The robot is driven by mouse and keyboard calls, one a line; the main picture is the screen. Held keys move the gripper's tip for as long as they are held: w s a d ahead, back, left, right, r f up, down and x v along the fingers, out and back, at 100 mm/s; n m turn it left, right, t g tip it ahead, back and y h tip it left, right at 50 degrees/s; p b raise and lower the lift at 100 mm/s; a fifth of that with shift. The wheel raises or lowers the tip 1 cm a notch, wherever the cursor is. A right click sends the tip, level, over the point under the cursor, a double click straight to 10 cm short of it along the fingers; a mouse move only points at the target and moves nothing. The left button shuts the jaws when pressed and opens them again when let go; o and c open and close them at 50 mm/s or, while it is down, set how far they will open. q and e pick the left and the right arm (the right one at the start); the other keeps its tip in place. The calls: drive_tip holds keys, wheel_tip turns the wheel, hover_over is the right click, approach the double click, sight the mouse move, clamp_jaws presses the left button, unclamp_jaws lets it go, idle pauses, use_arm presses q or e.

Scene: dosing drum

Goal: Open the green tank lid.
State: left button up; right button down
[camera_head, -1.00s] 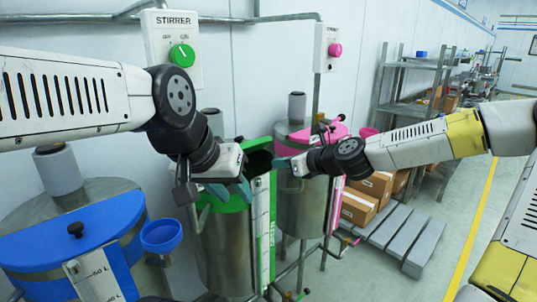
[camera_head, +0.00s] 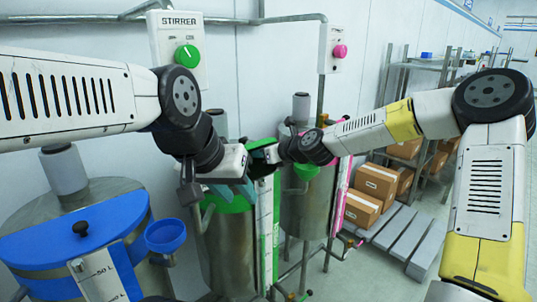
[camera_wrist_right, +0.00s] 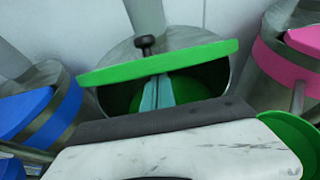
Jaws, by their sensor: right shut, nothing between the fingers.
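The green tank (camera_head: 228,245) stands in the middle of the head view, its top largely hidden by my arms. Its green lid (camera_wrist_right: 160,62) is tilted up in the right wrist view, with a black knob on it and a dark opening below. The lid's raised edge (camera_head: 262,143) also shows in the head view. My right gripper (camera_wrist_right: 157,92) is shut and empty, its teal fingers at the opening under the lid's edge; I cannot tell whether they touch it. My left gripper (camera_head: 236,190) is low over the near side of the green tank; its jaw gap is unclear.
A blue-lidded tank (camera_head: 75,235) with a blue funnel (camera_head: 165,236) stands at left. Another metal tank (camera_head: 305,215) stands behind my right gripper. A green-knob stirrer switch (camera_head: 187,56) is on the wall. Boxes (camera_head: 372,190) and a pallet (camera_head: 395,235) are at right.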

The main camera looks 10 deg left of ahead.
drive_tip(key=shift+w+a+r+g+h, duration=0.1)
drive_tip(key=shift+a+r+g+h, duration=0.1)
drive_tip(key=shift+r+g+h, duration=0.25)
idle(0.7)
drive_tip(key=shift+w+a+r+g+h, duration=0.15)
drive_tip(key=shift+a+r+g+h, duration=0.05)
drive_tip(key=shift+r+g+h, duration=0.2)
drive_tip(key=shift+w+a+r+g+h, duration=0.15)
drive_tip(key=shift+r+h, duration=0.15)
drive_tip(key=shift+h, duration=0.15)
drive_tip(key=shift+w+a+r, duration=0.2)
drive_tip(key=shift+a+r, duration=0.1)
drive_tip(key=shift+r, duration=0.15)
drive_tip(key=shift+w+a+r, duration=0.2)
drive_tip(key=shift+a+r, duration=0.05)
drive_tip(key=shift+r, duration=0.15)
drive_tip(key=w+a+r, duration=0.2)
drive_tip(key=a+r, duration=0.1)
drive_tip(key=shift+w+a+r, duration=0.2)
drive_tip(key=shift+w, duration=0.1)
drive_tip(key=shift+w+a+r, duration=0.3)
drive_tip(key=shift+w+a, duration=0.2)
drive_tip(key=shift+a, duration=0.05)
drive_tip(key=shift+w+a+r, duration=0.3)
drive_tip(key=shift+w+a, duration=0.15)
drive_tip(key=shift+a, duration=0.1)
